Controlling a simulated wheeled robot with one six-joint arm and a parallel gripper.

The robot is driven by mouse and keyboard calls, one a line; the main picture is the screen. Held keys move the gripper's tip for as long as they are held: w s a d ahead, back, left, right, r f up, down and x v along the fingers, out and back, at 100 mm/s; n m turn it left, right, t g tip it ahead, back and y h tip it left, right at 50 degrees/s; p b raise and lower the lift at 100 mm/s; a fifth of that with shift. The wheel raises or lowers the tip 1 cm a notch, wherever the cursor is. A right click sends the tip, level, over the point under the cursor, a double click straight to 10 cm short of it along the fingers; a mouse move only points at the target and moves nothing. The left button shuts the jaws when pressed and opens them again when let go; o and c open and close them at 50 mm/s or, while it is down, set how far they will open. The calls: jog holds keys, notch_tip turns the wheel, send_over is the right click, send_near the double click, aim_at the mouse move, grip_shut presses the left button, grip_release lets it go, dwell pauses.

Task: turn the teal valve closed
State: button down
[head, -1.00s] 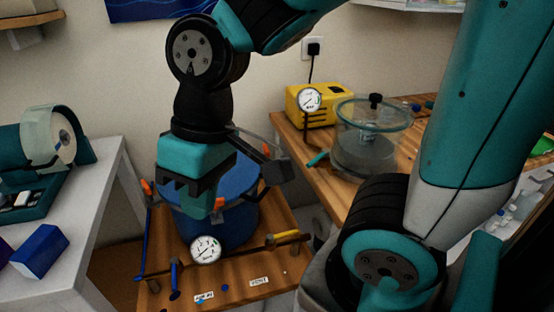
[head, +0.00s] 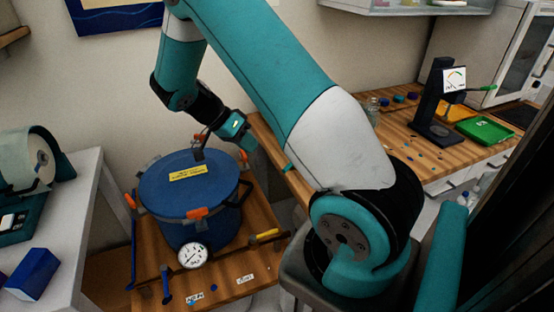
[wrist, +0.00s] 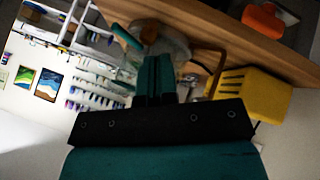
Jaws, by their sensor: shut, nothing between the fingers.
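The teal valve handle (wrist: 127,38) shows in the wrist view as a small lever beside the glass chamber (wrist: 172,44), at the wooden bench's edge. In the head view only a small teal piece of the valve (head: 288,168) shows beside my arm, which hides most of the chamber. My gripper (head: 248,143) is up behind the blue pot, short of the bench edge. In the wrist view my gripper's teal fingers (wrist: 160,62) are together and empty. The fingers overlap the chamber in the picture, with the lever apart from them on their left.
A blue lidded pot (head: 188,185) with orange clamps and a gauge (head: 193,256) stands on a low wooden table (head: 225,280). The yellow pump (wrist: 250,95) is beside the chamber. A black gauge stand (head: 436,105) and green tray (head: 485,130) are on the bench.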

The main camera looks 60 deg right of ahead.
jog(key=s+d+f+p, duration=0.2)
jog(key=s+f+p, duration=0.1)
jog(key=s, duration=0.4)
jog(key=shift+s+d+f, duration=0.2)
jog(key=shift+d+f, duration=0.15)
jog(key=shift+f, duration=0.35)
